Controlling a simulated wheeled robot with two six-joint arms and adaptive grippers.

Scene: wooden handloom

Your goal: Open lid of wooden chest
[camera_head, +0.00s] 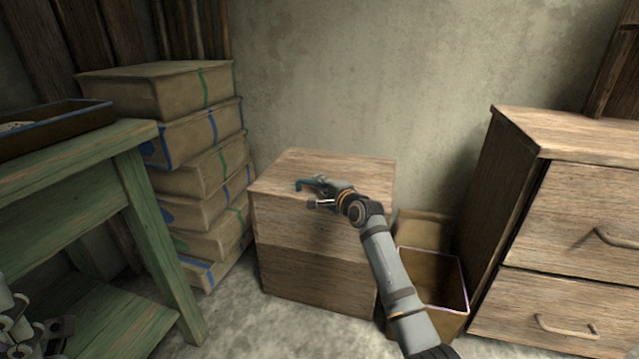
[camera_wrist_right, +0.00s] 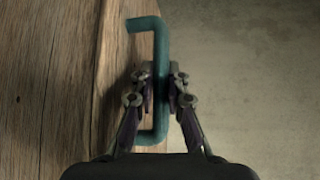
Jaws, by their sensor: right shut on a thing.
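The wooden chest (camera_head: 320,285) stands on the floor against the back wall. Its lid (camera_head: 290,168) looks down on the body, with a seam across the front. My right gripper (camera_head: 308,193) is over the lid and shut on a teal bracket-shaped handle (camera_head: 299,185). In the right wrist view, the fingers (camera_wrist_right: 160,88) press on both sides of the handle (camera_wrist_right: 161,50), whose ends point toward the chest's wood (camera_wrist_right: 45,90). My right forearm hides part of the chest's right side. Only metal parts of my left arm show at the lower left; its jaw state is unclear.
A stack of tan boxes (camera_head: 185,130) stands close to the chest's left. A green table (camera_head: 130,140) is at the left front. An open carton (camera_head: 440,270) and a drawer cabinet (camera_head: 575,215) stand to the right. The wall above the chest is clear.

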